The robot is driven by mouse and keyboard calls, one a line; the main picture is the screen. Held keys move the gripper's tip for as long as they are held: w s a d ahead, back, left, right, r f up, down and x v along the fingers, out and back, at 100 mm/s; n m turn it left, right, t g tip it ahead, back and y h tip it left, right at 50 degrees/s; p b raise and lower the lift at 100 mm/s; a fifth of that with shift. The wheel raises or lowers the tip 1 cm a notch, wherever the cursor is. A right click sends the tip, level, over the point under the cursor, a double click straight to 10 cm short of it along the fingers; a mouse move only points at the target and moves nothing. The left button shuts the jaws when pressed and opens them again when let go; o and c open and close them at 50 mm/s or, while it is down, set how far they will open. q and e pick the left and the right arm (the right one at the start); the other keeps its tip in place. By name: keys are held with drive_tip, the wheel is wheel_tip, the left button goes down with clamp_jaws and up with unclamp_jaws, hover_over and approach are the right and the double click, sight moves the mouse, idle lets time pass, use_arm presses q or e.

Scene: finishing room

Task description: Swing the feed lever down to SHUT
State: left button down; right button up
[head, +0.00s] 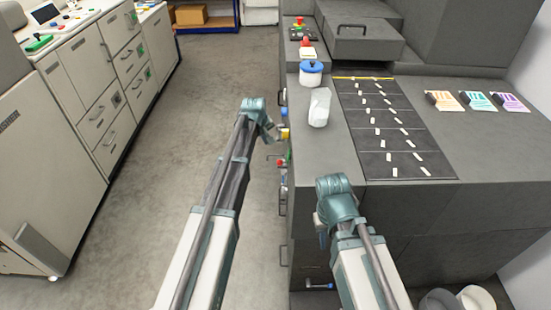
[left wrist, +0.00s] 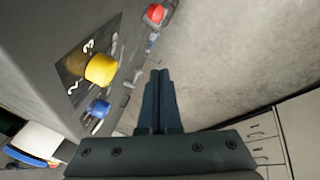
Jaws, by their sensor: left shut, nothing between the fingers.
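My left gripper (head: 272,131) is beside the left side face of the dark grey machine. In the left wrist view its fingers (left wrist: 158,76) are together with nothing between them. That view shows a yellow knob (left wrist: 101,69) on a dark plate with white marks, a blue knob (left wrist: 100,108) and a red knob (left wrist: 155,14). The fingers appear apart from all of them. The yellow knob also shows in the head view (head: 285,134), just right of the left gripper. I cannot tell which of these is the feed lever, nor read SHUT. My right gripper (head: 322,234) is mostly hidden behind its wrist.
A blue-ended handle (head: 320,286) is low on the front. White cabinets (head: 85,110) stand left. The floor (head: 215,90) between is clear.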

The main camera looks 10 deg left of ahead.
use_arm(q)
drive_tip(key=w+d+f+b, duration=0.2)
drive_tip(key=d+f+b, duration=0.1)
drive_tip(key=f+b, duration=0.8)
drive_tip(key=shift+d, duration=0.15)
drive_tip(key=shift+s, duration=0.1)
idle(0.4)
drive_tip(key=shift+s+f+t+b, duration=0.25)
drive_tip(key=shift+t+b, duration=0.15)
drive_tip(key=shift+b, duration=0.15)
drive_tip(key=shift+d, duration=0.1)
